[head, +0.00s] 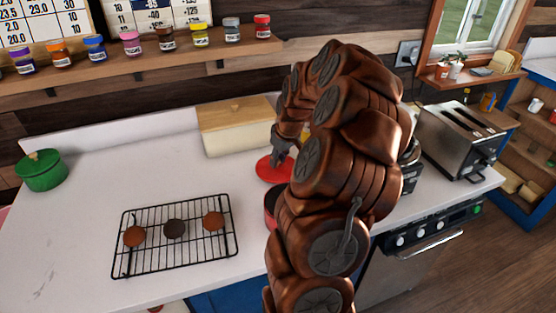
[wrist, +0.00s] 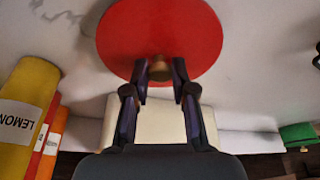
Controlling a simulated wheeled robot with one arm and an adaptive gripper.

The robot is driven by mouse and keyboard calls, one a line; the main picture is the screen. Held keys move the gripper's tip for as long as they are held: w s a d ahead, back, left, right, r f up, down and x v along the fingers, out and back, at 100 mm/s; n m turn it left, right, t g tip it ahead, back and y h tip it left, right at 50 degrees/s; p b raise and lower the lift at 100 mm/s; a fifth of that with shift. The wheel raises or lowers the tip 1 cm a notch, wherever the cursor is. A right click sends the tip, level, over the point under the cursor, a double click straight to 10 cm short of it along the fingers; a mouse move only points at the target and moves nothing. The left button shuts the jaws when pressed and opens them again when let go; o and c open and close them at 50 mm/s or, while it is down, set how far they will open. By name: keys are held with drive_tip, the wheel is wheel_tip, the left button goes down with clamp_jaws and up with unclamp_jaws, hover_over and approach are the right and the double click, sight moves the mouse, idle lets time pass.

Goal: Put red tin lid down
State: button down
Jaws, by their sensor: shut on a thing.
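The red tin lid (head: 272,170) is a round red disc, seen over the white counter in front of the cream box. In the wrist view the lid (wrist: 158,28) fills the top middle, with a small brown-gold knob at its near edge. My gripper (wrist: 161,78) is shut on that knob, one dark finger on each side. In the head view my gripper (head: 280,156) is above the lid, and my arm hides the lid's right side. I cannot tell whether the lid touches the counter. A red tin (head: 270,206) stands nearer, mostly hidden behind my arm.
A cream box with a wooden lid (head: 236,132) stands behind. A black wire rack (head: 155,249) with three round cakes is at front left; a green pot (head: 41,171) is far left. A toaster (head: 459,140) is right. Counter between rack and box is clear.

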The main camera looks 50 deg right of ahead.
drive_tip(key=shift+f, duration=0.8)
drive_tip(key=shift+f, duration=0.2)
drive_tip(key=c, duration=1)
unclamp_jaws()
drive_tip(key=shift+o, duration=0.2)
drive_tip(key=shift+r, duration=0.1)
drive_tip(key=b+v, duration=0.3)
drive_tip(key=v, duration=0.9)
